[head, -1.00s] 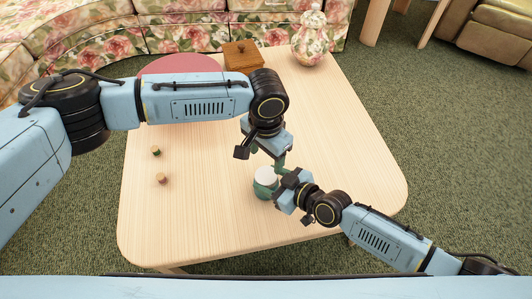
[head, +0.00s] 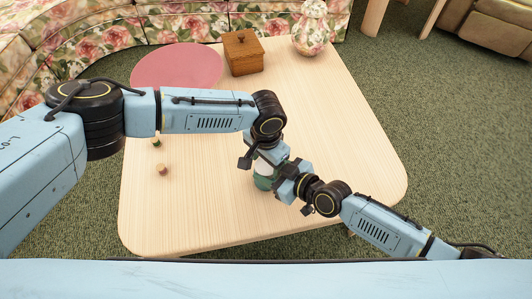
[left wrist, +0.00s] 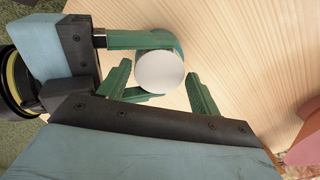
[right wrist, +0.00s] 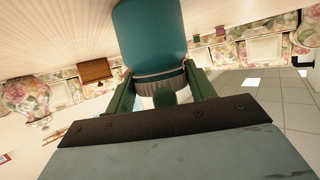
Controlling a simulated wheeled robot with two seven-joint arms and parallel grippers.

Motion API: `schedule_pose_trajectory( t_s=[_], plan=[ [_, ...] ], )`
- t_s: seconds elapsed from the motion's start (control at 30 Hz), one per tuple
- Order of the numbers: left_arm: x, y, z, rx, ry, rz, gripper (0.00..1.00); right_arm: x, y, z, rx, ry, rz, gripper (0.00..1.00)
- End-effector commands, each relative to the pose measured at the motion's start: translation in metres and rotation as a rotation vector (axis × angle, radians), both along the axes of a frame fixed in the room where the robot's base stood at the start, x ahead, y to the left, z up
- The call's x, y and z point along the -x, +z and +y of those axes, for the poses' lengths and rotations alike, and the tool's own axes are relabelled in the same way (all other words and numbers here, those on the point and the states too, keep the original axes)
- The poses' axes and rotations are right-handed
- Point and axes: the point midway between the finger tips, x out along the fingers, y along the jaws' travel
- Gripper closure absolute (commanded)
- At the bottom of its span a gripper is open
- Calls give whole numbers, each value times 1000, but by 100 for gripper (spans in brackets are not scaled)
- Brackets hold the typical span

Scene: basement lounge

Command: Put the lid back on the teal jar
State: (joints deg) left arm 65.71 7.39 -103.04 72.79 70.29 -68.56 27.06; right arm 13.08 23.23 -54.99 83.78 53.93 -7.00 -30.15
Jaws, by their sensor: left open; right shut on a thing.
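The teal jar (head: 264,183) stands upright on the table, partly hidden by my grippers. It shows large in the right wrist view (right wrist: 152,35), which is upside down. The white ribbed lid (right wrist: 150,88) is at the jar's mouth; I cannot tell whether it is fully seated. Its plain white top (left wrist: 160,72) shows in the left wrist view. My right gripper (right wrist: 162,80) is shut on the lid from the side. My left gripper (left wrist: 158,85) is open and empty, close beside the jar and lid, its fingers apart.
A red round mat (head: 178,64), a brown wooden box (head: 243,56) and a floral jar (head: 310,35) are at the table's far side. The table's right side (head: 355,165) is clear. A floral sofa stands behind.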

Motion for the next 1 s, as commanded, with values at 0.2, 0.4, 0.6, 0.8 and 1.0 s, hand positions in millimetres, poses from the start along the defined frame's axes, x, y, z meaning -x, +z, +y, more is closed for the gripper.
schedule_pose_trajectory(
  t_s=[0.2,0.4,0.6,0.8,1.0],
  plan=[
    [0,-5,0,1,-1,-1,36,3,-5,-1,8,2,9,100],
    [0,-5,0,1,-1,-1,44,3,-5,-1,8,2,9,100],
    [0,-4,0,0,0,0,70,3,-5,-1,9,2,10,100],
    [0,-4,0,1,-84,1,73,3,-5,-1,10,2,10,100],
    [0,-5,0,0,-273,-1,73,3,-6,-1,10,4,10,100]
  ],
)
